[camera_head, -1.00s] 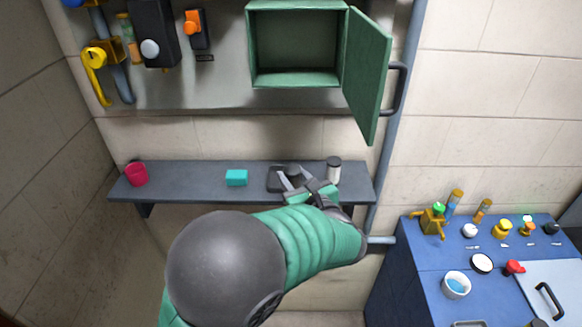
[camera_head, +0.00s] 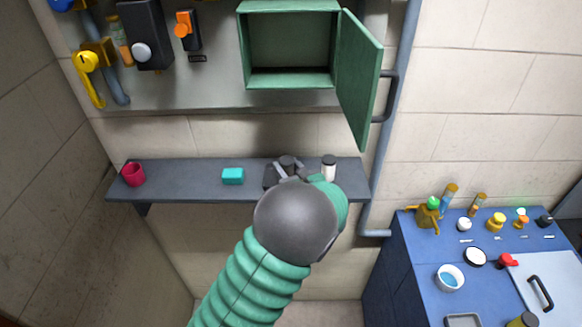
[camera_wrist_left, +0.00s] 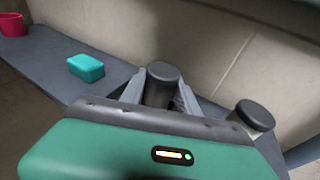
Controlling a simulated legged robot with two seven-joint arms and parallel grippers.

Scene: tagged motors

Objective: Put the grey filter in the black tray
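A dark grey cylinder, apparently the grey filter (camera_head: 287,162), stands upright on the wall shelf at the black tray (camera_head: 269,178). My left gripper (camera_head: 289,173) is at the cylinder, one finger on each side of it. In the left wrist view the cylinder (camera_wrist_left: 160,84) shows between the two fingertips (camera_wrist_left: 160,91). The fingers look very close to its sides, but I cannot tell whether they press on it. My arm hides most of the tray and the cylinder's base, so I cannot tell whether it rests in the tray. My right gripper is not in view.
A white canister with a dark lid (camera_head: 328,168) stands close to the right of the gripper. A teal block (camera_head: 233,176) and a red cup (camera_head: 133,174) are to the left on the shelf (camera_head: 190,183). An open green cabinet (camera_head: 290,79) hangs above.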

